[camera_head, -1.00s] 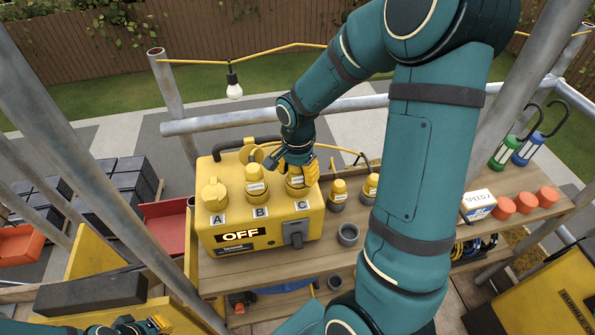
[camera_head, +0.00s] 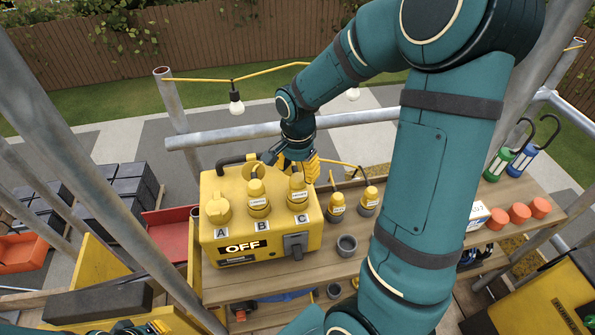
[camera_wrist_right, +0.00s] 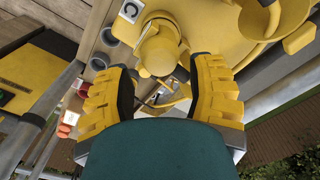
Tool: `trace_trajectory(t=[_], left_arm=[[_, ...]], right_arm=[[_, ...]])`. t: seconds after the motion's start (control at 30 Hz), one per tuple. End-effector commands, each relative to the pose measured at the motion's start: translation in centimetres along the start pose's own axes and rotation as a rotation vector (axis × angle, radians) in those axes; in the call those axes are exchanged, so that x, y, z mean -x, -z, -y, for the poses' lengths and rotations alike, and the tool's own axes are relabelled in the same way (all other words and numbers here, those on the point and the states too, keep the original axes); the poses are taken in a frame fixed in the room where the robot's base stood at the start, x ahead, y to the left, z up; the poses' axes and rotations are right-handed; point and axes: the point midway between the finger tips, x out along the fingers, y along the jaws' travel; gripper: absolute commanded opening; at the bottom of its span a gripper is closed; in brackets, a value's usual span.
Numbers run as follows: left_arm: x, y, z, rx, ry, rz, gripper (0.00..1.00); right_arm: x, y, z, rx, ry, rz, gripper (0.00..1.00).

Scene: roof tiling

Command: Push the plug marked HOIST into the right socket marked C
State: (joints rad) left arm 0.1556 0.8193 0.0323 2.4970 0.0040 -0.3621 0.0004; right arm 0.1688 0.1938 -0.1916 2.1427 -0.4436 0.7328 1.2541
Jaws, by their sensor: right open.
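A yellow plug (camera_head: 298,189) stands upright in the right socket, behind the C plate (camera_head: 302,219), on the yellow power box (camera_head: 220,240). Its white label is small and looks like HOIST. My right gripper (camera_head: 297,160) is open just behind and above this plug, apart from it. In the right wrist view the plug (camera_wrist_right: 159,48) shows beyond the gap between the open fingers (camera_wrist_right: 162,82), with the C plate beside it. Another labelled plug (camera_head: 258,197) stands in socket B, and socket A has a yellow cap (camera_head: 216,208). Only a bit of my left gripper (camera_head: 158,327) shows at the bottom edge.
Two more labelled yellow plugs (camera_head: 337,206) (camera_head: 370,200) and an empty grey cup (camera_head: 346,246) stand right of the box on the wooden bench (camera_head: 400,178). The box display reads OFF (camera_head: 243,246). A rail (camera_head: 235,133) runs behind.

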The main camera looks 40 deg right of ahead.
Motion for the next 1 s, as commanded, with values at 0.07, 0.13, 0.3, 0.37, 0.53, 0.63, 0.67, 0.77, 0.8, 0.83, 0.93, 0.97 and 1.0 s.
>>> trace_trajectory(t=[0.07, 0.13, 0.3, 0.37, 0.53, 0.63, 0.67, 0.77, 0.8, 0.83, 0.93, 0.97, 1.0], left_arm=[[0.2, 0.0, -0.1, 0.0, 0.0, 0.0, 0.0], [0.4, 0.1, -0.1, 0.0, 0.0, 0.0, 0.0], [0.3, 0.0, -0.1, 0.0, 0.0, 0.0, 0.0], [0.3, 0.0, -0.1, 0.0, 0.0, 0.0, 0.0], [0.3, 0.0, -0.1, 0.0, 0.0, 0.0, 0.0], [0.3, 0.0, -0.1, 0.0, 0.0, 0.0, 0.0], [0.3, 0.0, -0.1, 0.0, 0.0, 0.0, 0.0], [0.3, 0.0, -0.1, 0.0, 0.0, 0.0, 0.0], [0.3, 0.0, -0.1, 0.0, 0.0, 0.0, 0.0], [0.3, 0.0, -0.1, 0.0, 0.0, 0.0, 0.0], [0.3, 0.0, -0.1, 0.0, 0.0, 0.0, 0.0], [0.3, 0.0, -0.1, 0.0, 0.0, 0.0, 0.0], [0.3, 0.0, -0.1, 0.0, 0.0, 0.0, 0.0]], right_arm=[[0.7, 0.0, 0.0, 0.0, 0.002, -0.001, 0.55], [1.2, 0.0, 0.0, 0.0, 0.002, -0.001, 0.55], [2.3, 0.0, 0.1, 0.0, 0.002, 0.0, 0.55], [2.8, 0.0, 0.0, 0.0, 0.002, 0.0, 0.55], [3.7, 0.0, 0.0, 0.0, 0.001, 0.0, 0.55], [3.8, 0.0, 0.0, 0.0, 0.001, 0.001, 0.55], [3.8, 0.0, 0.0, 0.0, 0.001, 0.001, 0.55], [3.8, 0.0, 0.0, 0.0, 0.0, 0.001, 0.55], [3.8, 0.0, 0.0, 0.0, 0.0, 0.001, 0.55], [3.8, 0.0, 0.0, 0.0, 0.0, 0.001, 0.55], [3.8, 0.0, 0.0, 0.0, 0.0, 0.001, 0.55], [3.8, 0.0, 0.0, 0.0, 0.0, 0.001, 0.55], [3.8, 0.0, 0.0, 0.0, 0.0, 0.001, 0.55]])
